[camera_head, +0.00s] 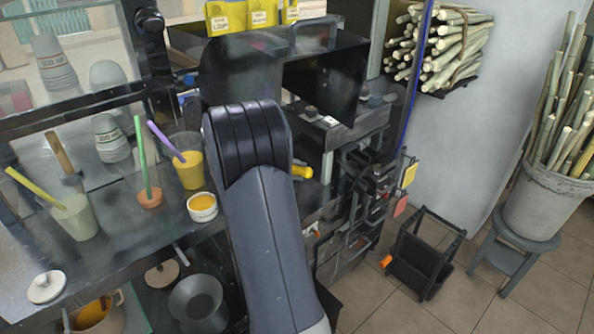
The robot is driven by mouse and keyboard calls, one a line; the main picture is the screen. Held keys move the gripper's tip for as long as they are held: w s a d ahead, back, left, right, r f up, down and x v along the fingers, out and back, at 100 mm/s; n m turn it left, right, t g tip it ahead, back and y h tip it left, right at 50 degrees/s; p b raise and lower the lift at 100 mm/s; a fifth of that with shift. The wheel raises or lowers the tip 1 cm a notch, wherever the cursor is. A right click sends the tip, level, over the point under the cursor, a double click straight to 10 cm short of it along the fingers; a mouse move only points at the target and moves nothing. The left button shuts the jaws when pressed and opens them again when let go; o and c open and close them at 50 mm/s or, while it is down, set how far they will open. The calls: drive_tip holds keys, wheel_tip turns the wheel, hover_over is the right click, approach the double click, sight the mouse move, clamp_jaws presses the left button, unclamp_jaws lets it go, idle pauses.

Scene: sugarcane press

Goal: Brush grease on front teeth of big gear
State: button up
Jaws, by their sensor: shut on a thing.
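My arm rises through the middle of the head view, and my gripper is hidden behind it. A short yellow piece (302,172) sticks out to the right of the arm, in front of the dark machine. I cannot tell whether it is a brush handle or whether my gripper holds it. A small white tub (203,213) with yellow-orange contents, possibly grease, stands on the counter left of the arm. The dark press machine (325,88) stands behind and right of the arm. I cannot make out the big gear or its teeth; the arm blocks part of the machine.
Cups with straws (75,219) and a cup of yellow juice (189,170) crowd the counter on the left. A dark frame stand (422,253) and a bucket of cane (548,197) on a stool stand at right. Tiled floor (480,315) is clear at lower right.

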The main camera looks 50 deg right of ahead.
drive_tip(key=shift+w, duration=0.45)
drive_tip(key=shift+d, duration=0.1)
